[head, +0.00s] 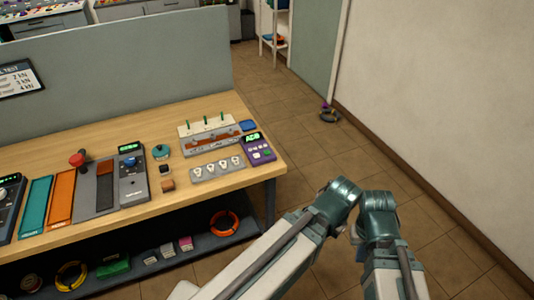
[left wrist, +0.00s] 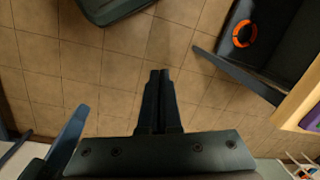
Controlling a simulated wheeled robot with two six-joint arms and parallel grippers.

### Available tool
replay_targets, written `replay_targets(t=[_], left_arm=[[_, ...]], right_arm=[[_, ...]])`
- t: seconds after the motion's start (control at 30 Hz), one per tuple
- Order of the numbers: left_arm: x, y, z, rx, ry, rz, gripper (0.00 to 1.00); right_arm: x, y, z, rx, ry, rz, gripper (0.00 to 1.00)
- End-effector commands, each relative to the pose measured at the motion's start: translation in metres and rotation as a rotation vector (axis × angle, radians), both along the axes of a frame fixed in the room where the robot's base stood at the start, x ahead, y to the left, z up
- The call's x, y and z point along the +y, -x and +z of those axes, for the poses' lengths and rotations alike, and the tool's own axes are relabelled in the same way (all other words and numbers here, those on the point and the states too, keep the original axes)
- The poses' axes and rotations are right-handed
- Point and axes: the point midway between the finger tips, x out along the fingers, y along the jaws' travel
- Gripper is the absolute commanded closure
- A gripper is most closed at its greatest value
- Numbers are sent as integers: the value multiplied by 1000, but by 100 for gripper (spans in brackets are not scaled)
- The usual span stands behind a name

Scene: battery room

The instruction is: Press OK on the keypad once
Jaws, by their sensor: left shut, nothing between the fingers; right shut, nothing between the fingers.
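The keypad (head: 258,148) is a small purple box with a lit green display and several pale and green buttons. It lies near the right end of the wooden workbench in the head view. The button labels are too small to read, so I cannot tell which one is OK. My left gripper (left wrist: 160,73) is shut and empty in the left wrist view. It hangs over tiled floor, apart from the bench. In the head view my teal and white arm links stand to the right of the bench; I make out no fingertips of my right gripper there.
An orange ring (head: 223,223) lies on the lower shelf.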

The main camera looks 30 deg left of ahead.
Motion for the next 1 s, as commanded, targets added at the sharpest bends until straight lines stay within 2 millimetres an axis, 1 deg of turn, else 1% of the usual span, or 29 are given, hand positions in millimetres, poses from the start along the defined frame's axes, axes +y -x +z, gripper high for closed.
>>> replay_targets(t=[0.07,0.17,0.27,0.3,0.37,0.4,0.47,0.5,0.57,0.6,0.67,0.7,0.83,0.9,1.0], left_arm=[[1,-6,1,-9,9,14,100],[7,-25,3,-44,44,67,100],[21,-60,8,-111,104,166,100],[29,-76,11,-143,133,213,100],[43,-102,16,-198,176,289,100],[54,-117,19,-234,204,339,100],[71,-140,25,-287,243,409,100],[83,-154,29,-321,268,458,100],[102,-174,36,-373,303,527,100],[116,-186,41,-408,324,572,100],[137,-203,48,-460,354,638,100],[152,-214,53,-494,375,682,100],[201,-242,70,-599,429,810,100],[225,-252,78,-647,453,870,100],[255,-263,88,-707,480,939,100]], right_arm=[[0,0,1,0,0,0,100],[0,0,4,0,0,0,100],[0,0,9,0,0,0,100],[0,0,11,0,0,0,100],[0,0,14,0,0,0,100],[0,0,15,0,0,0,100],[0,0,18,0,0,0,100],[0,0,20,0,0,0,100],[0,0,22,0,0,0,100],[0,0,24,0,0,0,100],[0,0,26,0,0,0,100],[0,0,27,0,0,0,100],[0,0,31,0,0,0,100],[0,0,33,0,0,0,100],[0,0,35,0,0,0,100]])
